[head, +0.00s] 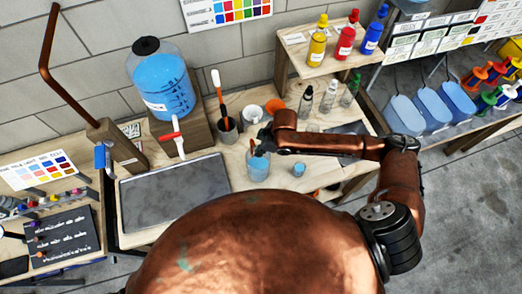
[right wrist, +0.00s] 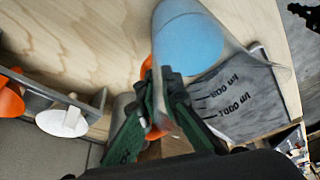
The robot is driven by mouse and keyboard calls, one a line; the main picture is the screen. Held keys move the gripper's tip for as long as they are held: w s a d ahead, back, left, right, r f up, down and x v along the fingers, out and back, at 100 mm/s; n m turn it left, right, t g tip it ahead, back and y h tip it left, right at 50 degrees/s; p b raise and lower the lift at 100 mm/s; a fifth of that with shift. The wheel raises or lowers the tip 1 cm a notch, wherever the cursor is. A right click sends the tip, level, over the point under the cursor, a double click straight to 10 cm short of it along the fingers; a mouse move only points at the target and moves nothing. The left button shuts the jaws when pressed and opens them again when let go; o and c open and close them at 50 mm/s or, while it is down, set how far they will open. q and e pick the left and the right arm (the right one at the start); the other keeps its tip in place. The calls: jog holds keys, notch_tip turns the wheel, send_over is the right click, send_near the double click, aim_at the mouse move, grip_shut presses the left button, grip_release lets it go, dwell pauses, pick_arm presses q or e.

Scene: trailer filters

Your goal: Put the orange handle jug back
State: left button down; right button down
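The clear jug (head: 258,170) holds blue liquid and is near the front middle of the wooden bench. In the right wrist view the jug (right wrist: 190,38) shows its blue contents and printed volume marks. Its orange handle (right wrist: 154,132) is partly hidden behind my fingers. My right gripper (head: 262,140) reaches in from the right to the jug's handle side. In the wrist view, the gripper's green-and-black fingers (right wrist: 165,80) close around the handle. Whether the jug's base touches the bench is unclear. My left gripper is out of view.
A blue dispenser (head: 165,88) with a red-handled tap stands behind a grey slab (head: 172,192). A cup with a brush (head: 225,128), small cups and bottles (head: 328,96) crowd the bench. A small blue cup (head: 298,169) stands right of the jug.

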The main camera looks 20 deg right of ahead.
jog(key=c, duration=2.6)
grip_release()
jog(key=o, duration=0.5)
jog(key=v, duration=1.2)
jog(key=shift+r, duration=0.1)
jog(key=shift+s, duration=0.1)
